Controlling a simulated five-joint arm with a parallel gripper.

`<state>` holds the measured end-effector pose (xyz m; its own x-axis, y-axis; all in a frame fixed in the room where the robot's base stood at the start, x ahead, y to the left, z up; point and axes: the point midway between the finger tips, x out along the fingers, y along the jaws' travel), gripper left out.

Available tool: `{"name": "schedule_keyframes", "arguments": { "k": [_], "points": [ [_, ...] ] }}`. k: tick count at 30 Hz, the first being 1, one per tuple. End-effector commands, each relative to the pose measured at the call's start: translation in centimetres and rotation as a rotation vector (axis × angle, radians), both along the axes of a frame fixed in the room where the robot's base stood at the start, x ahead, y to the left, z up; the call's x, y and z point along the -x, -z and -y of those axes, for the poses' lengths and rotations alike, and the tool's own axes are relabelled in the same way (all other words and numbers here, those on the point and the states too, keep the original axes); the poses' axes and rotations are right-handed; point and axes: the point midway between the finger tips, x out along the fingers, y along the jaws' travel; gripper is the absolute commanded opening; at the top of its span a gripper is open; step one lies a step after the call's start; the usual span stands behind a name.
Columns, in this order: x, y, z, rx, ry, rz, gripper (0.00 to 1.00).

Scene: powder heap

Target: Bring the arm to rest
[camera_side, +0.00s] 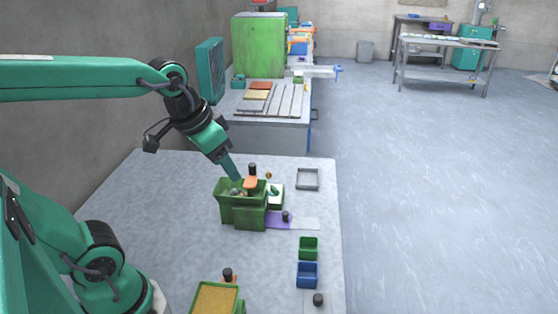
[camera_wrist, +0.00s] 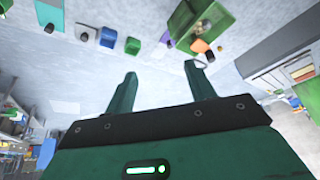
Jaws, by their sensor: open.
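My gripper (camera_side: 232,168) is at the end of my arm, which reaches out from the left in the side view. Its fingers point down towards the large green bin (camera_side: 228,207). In the side view they overlap the bin's back edge, and I cannot tell the height gap. In the wrist view my gripper (camera_wrist: 161,70) has its two fingers spread with nothing between them. The green bin (camera_wrist: 182,22) shows there near the top, apart from the fingers, with small lumps inside it.
A small green box (camera_side: 308,247), a blue box (camera_side: 307,274) and a grey tray (camera_side: 307,179) stand along the table's right side. A tan-filled green tray (camera_side: 215,298) is at the front. A second bench (camera_side: 270,135) stands behind. The table's left part is clear.

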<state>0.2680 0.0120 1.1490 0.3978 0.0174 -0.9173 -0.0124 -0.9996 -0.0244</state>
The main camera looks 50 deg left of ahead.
Motion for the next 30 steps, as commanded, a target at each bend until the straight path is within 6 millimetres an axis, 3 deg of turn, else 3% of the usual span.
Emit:
{"name": "schedule_keyframes", "arguments": {
  "k": [3,10,30],
  "points": [
    [1.9,0.2,0.6,0.008,-0.002,0.038,0.55],
    [4.0,0.9,1.1,0.022,-0.01,0.076,0.55],
    [4.4,1.0,1.2,0.025,-0.011,0.083,0.55]
  ]
}}
